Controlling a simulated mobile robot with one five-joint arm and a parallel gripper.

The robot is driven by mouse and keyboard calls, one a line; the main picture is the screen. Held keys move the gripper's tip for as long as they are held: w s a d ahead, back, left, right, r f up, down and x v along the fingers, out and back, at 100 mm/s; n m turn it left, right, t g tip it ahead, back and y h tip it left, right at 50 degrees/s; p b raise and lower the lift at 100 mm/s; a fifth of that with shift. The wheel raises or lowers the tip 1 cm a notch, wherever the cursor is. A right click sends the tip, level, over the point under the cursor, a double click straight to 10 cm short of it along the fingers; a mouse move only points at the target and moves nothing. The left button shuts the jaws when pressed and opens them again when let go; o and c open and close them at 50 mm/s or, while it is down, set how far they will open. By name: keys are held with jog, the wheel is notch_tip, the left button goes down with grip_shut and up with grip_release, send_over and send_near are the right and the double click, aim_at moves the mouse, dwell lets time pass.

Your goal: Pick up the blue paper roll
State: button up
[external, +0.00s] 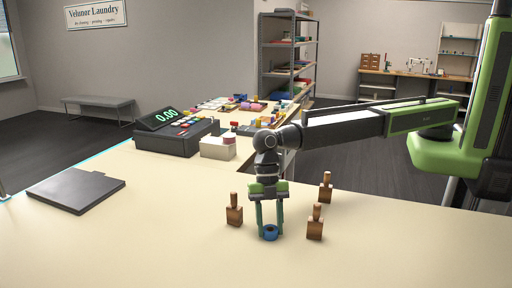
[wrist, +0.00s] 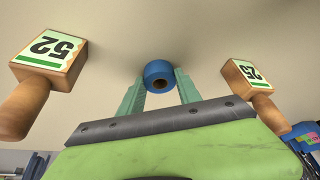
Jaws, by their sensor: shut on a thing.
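The blue paper roll (external: 270,232) is between the fingertips of my gripper (external: 270,226), low over the cream counter (external: 120,238). In the wrist view the roll (wrist: 159,73) shows its round end with a dark centre hole. The two teal fingers of my gripper (wrist: 160,87) stand on either side of it and are shut on it. I cannot tell whether the roll still touches the counter.
Wooden stamps stand close by: one to the left (external: 234,211), one to the right (external: 315,223) and one behind right (external: 326,188). A dark flat pad (external: 77,190) lies far left. A cash register (external: 176,134) and a white box (external: 218,147) stand behind. The front counter is clear.

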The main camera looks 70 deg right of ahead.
aim_at(270, 228)
jog(key=shift+c, duration=0.6)
jog(key=shift+r+p, duration=0.5)
notch_tip(270, 228, up, 4)
jog(key=p, duration=0.4)
jog(key=w+d+r+p, duration=0.3)
jog(key=d+r+p, duration=0.3)
jog(key=d, duration=0.5)
jog(key=shift+w, duration=0.35)
